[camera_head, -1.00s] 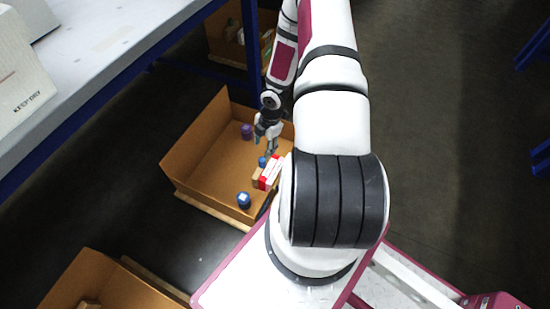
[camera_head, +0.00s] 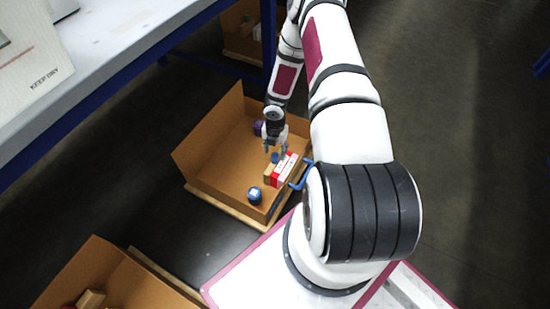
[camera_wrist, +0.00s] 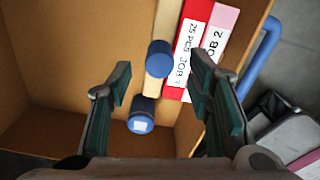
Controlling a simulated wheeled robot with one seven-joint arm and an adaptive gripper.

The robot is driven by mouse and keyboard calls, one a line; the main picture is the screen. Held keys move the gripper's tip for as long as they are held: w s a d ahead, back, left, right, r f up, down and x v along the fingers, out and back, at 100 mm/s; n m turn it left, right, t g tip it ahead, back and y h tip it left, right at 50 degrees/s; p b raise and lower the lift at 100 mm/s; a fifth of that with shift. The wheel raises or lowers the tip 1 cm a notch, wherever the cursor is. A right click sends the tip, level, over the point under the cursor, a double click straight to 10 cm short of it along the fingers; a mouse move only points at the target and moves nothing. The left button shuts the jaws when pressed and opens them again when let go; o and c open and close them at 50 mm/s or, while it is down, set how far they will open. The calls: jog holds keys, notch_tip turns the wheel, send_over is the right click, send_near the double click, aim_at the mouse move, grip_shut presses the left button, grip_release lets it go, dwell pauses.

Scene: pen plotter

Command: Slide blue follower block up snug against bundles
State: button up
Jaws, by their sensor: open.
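My gripper (camera_head: 276,150) points down into an open cardboard box (camera_head: 205,175). In the wrist view my gripper (camera_wrist: 160,72) has its two fingers wide apart with nothing held between them. A blue round-topped piece (camera_wrist: 159,52) shows between the fingers, beside a tan block (camera_wrist: 158,84). A blue cylinder with a white label (camera_wrist: 141,116) stands nearer in the wrist view. Red and white packs marked "25 PCS JOB 2" (camera_wrist: 188,50) lie along the right; they also show in the head view (camera_head: 284,170). No piece is clearly a blue follower block, and I cannot tell which one it is.
A blue handle (camera_wrist: 262,58) sticks out beyond the box's right wall. A grey table (camera_head: 120,45) stands at the left. Another cardboard box (camera_head: 95,262) is at lower left. The left part of the box floor is bare.

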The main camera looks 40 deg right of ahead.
aim_at(275, 155)
jog(key=shift+f+b, duration=0.55)
jog(key=shift+f, duration=1.2)
grip_shut()
